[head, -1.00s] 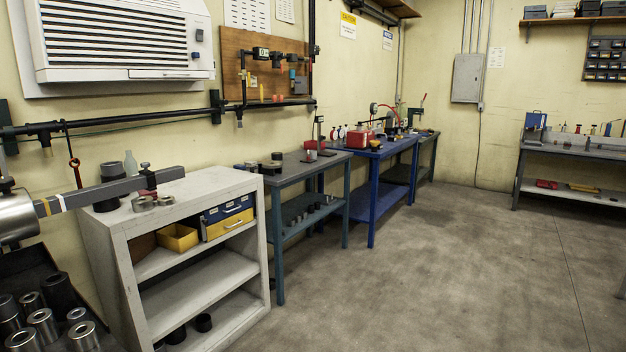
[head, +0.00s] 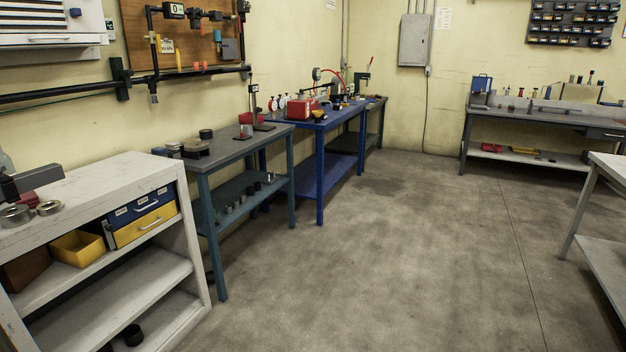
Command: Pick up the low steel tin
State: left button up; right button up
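I cannot pick out the low steel tin for certain. Two low round steel pieces, a wider one (head: 15,215) and a smaller one (head: 48,208), sit on top of the white shelf unit (head: 110,190) at the left edge; whether either is a tin is too small to tell. Small dark and grey cylinders (head: 240,203) stand on the lower shelf of the teal-legged bench (head: 236,147). Neither of my grippers is in view.
A blue bench (head: 300,118) with a red box (head: 300,108) stands beyond the teal-legged bench. A grey bench (head: 540,118) stands along the far wall. A pale table (head: 608,165) enters at the right edge. The concrete floor (head: 390,260) between is clear.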

aim_at(248, 128)
jog(key=i+z, duration=0.15)
jog(key=i, duration=1.15)
jog(key=i+j+z, duration=0.15)
jog(key=i, duration=1.15)
jog(key=i+l+u, duration=0.1)
jog(key=i+u, duration=0.15)
jog(key=i, duration=0.35)
jog(key=i+l+u, duration=0.25)
jog(key=i, duration=0.35)
jog(key=i+u, duration=0.45)
jog(key=u, duration=0.3)
jog(key=i+l+u, duration=0.2)
jog(key=u, duration=0.15)
